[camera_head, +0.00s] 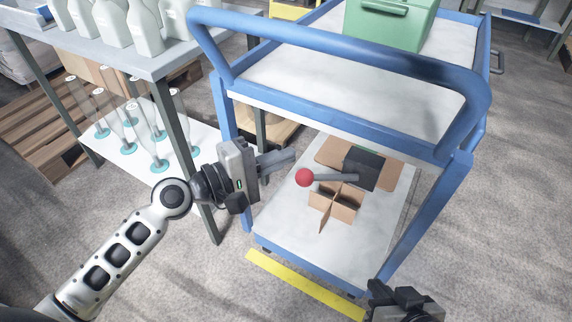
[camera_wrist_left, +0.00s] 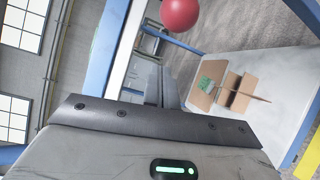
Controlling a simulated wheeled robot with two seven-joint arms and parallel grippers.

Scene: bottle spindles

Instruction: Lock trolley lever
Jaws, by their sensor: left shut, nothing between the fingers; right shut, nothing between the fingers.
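The trolley (camera_head: 226,90) has a blue tube frame and grey shelves. Its lever shows as a grey rod (camera_head: 337,178) with a red ball knob (camera_head: 304,177), pointing left over the lower shelf in the head view. The knob also shows at the top of the left wrist view (camera_wrist_left: 180,14). My left gripper (camera_head: 290,155) is shut and empty, just up and left of the knob, apart from it in the picture. Its fingers show in the left wrist view (camera_wrist_left: 160,88). My right gripper (camera_head: 378,290) is shut and empty at the bottom edge, partly cut off.
A cardboard divider (camera_head: 338,200) lies on the trolley's lower shelf (camera_head: 290,222). A green crate (camera_head: 390,22) stands on the upper shelf. At the left, a rack (camera_head: 185,55) holds white bottles and clear spindles. A yellow floor strip (camera_head: 300,284) lies in front.

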